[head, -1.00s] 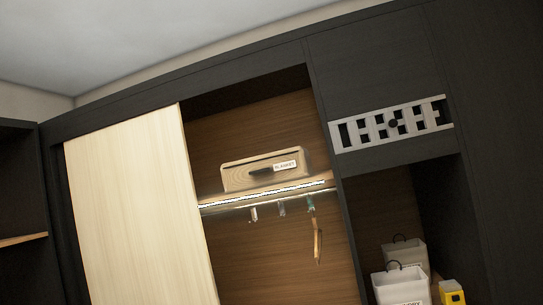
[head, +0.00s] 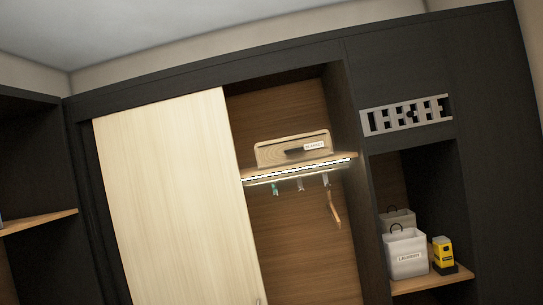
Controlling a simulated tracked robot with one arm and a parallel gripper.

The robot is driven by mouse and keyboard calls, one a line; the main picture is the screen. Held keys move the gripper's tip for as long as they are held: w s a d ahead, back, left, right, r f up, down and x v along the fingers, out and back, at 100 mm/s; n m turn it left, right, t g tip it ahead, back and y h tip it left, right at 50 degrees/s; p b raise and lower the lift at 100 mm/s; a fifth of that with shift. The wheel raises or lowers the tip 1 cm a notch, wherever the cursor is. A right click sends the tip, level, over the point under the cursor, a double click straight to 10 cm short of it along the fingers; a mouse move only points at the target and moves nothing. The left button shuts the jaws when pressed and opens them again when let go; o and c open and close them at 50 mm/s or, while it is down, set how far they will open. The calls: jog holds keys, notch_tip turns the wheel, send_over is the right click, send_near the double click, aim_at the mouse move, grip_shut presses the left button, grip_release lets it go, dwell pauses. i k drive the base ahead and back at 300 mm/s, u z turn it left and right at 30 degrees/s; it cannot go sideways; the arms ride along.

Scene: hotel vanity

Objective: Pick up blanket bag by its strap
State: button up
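The blanket bag (head: 270,153) is a beige, box-like bag with a white label reading "BLANKET". It sits on the lit upper shelf inside the open part of the wardrobe. A dark strap or handle (head: 294,152) shows on its front, left of the label. My gripper is not in the head view, so its state and its distance from the bag do not show.
A pale sliding door (head: 170,200) covers the wardrobe's left part. Hangers (head: 334,208) hang below the lit shelf (head: 300,169). On the right, laundry bags (head: 407,262) and a yellow-black device (head: 442,254) stand on a lower shelf.

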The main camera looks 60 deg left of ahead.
aim_at(317, 145)
jog(key=k, duration=0.45)
jog(key=u, duration=2.05)
jog(key=i, duration=2.75)
jog(key=z, duration=1.2)
